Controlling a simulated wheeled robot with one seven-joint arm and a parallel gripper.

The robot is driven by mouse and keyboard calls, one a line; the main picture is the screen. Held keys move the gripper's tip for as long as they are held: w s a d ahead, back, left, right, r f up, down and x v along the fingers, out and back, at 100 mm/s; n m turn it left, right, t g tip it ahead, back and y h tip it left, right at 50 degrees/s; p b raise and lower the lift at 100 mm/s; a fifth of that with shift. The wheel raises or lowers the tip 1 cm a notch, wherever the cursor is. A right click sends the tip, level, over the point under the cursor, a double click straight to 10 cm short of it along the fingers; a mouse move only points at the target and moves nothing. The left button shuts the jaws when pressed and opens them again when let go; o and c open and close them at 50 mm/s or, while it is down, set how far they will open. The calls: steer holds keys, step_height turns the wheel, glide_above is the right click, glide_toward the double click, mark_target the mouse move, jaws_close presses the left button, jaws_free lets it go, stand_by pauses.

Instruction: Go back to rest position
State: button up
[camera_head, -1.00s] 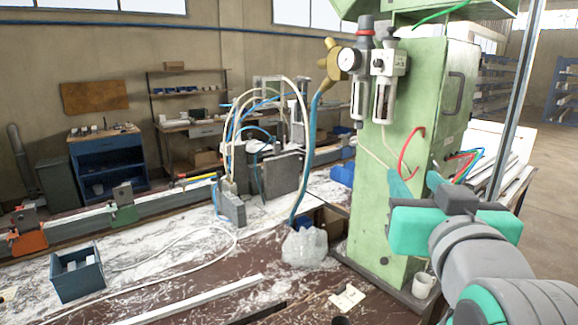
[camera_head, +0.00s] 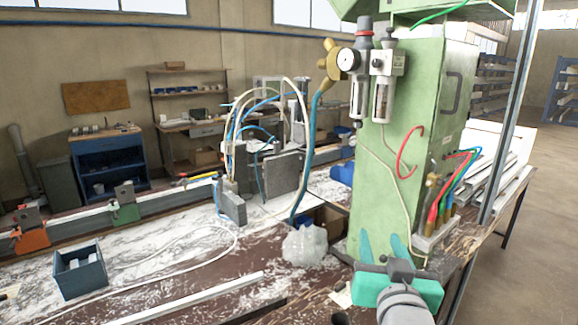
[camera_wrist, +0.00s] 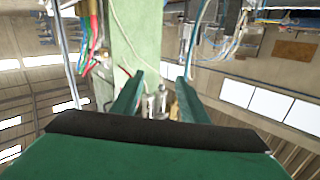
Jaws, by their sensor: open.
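My gripper (camera_head: 382,246) is low in front of the green machine column (camera_head: 392,165) in the head view, its two teal fingers pointing up and spread apart. It is open with nothing between the fingers. In the wrist view the open fingers of my gripper (camera_wrist: 157,95) frame the green column (camera_wrist: 137,35), and the picture is upside down. I cannot tell from these views whether the fingers touch the column.
Colored hoses (camera_head: 455,180) and their fittings stand right of the column. A pressure regulator (camera_head: 357,65) hangs on its upper front. A crumpled clear bag (camera_head: 305,245), a blue-grey bin (camera_head: 78,272) and a white strip (camera_head: 190,300) lie on the bench. Open floor shows at far right.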

steer(key=s+a+f, duration=0.3)
steer(key=f, duration=0.7)
steer(key=s+a+f+g, duration=0.1)
steer(key=s+a+f, duration=0.2)
steer(key=f, duration=0.8)
steer(key=s+a+f, duration=0.3)
steer(key=f, duration=0.7)
steer(key=s+a+f+n, duration=0.1)
steer(key=s+a+f, duration=0.2)
steer(key=s+f, duration=0.3)
steer(key=s+a+f, duration=0.2)
steer(key=s+f, duration=0.1)
steer(key=s, duration=0.6)
steer(key=s+a+n+g+y, duration=0.1)
steer(key=s+a, duration=0.3)
steer(key=s, duration=1)
steer(key=shift+s+f+y, duration=0.35)
steer(key=shift+y, duration=0.25)
steer(key=shift+d, duration=0.1)
